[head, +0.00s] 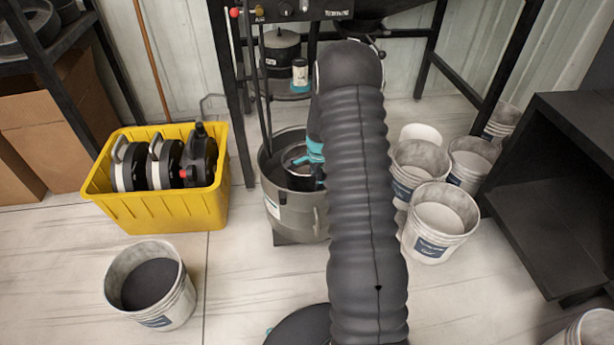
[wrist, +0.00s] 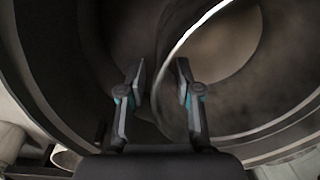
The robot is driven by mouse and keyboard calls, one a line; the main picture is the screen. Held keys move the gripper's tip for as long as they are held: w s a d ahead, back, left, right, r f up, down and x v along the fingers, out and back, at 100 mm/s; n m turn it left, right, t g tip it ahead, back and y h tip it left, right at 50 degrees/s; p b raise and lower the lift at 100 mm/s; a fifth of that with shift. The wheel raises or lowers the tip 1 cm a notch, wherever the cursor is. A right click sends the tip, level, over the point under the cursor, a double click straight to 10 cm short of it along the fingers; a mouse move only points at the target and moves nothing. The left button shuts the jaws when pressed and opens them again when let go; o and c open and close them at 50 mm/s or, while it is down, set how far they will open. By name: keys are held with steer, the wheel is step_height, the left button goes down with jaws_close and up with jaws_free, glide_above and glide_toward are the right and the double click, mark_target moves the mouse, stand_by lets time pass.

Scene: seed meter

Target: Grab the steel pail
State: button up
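The steel pail (head: 291,157) shows a bright curved rim inside a larger grey drum in the head view; my arm hides its right part. In the wrist view the pail (wrist: 222,48) is large, its shiny rim curving down from the top right. My gripper (wrist: 161,78) is open, its two dark fingers with teal joints apart. In the head view only teal parts of my gripper (head: 314,152) show beside the pail.
The grey drum (head: 292,219) surrounds the pail and gripper closely. A yellow crate (head: 165,212) with reels stands left, a bucket (head: 185,303) of dark material at front left. Several white buckets (head: 432,249) and a black shelf (head: 560,180) stand right. A black frame (head: 228,90) rises behind.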

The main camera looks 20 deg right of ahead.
step_height(320, 180, down, 2)
steer(key=shift+w+f, duration=0.1)
steer(key=shift+f, duration=0.05)
jaws_close()
stand_by(0.3)
